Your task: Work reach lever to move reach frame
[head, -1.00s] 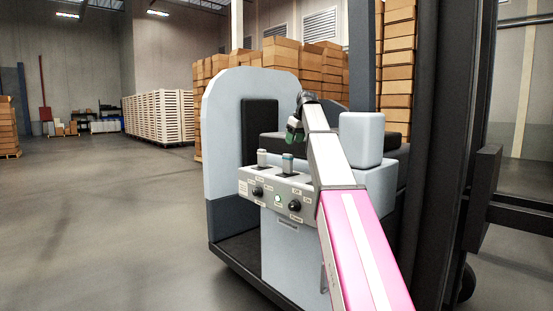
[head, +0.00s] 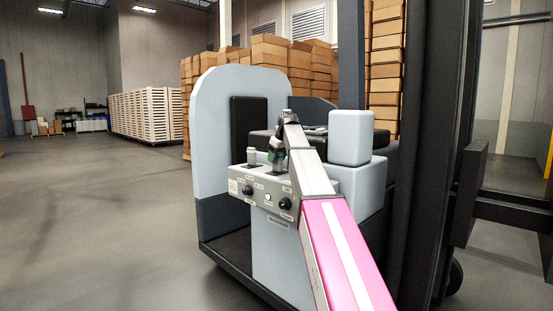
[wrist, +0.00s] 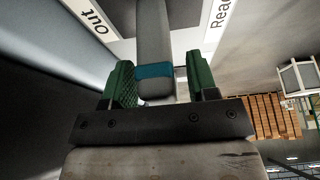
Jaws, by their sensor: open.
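The reach lever (wrist: 153,40) is a grey handle with a teal band, between two plates reading "Out" and "Reac…" in the wrist view. My gripper (wrist: 162,82) is open, with its green fingers on either side of the lever. The lever lies close to the left finger, with a gap to the right one. In the head view my gripper (head: 278,158) is over the right lever of the grey control panel (head: 236,187) and mostly hides it. A dark mast (head: 425,150) stands at the right; I cannot tell which part is the reach frame.
A second lever (head: 252,156) stands left of my gripper on the panel, above two black knobs and a lit button. A pale blue block (head: 351,138) is right of my arm. Stacked boxes (head: 285,62) stand behind the truck. The floor at left is clear.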

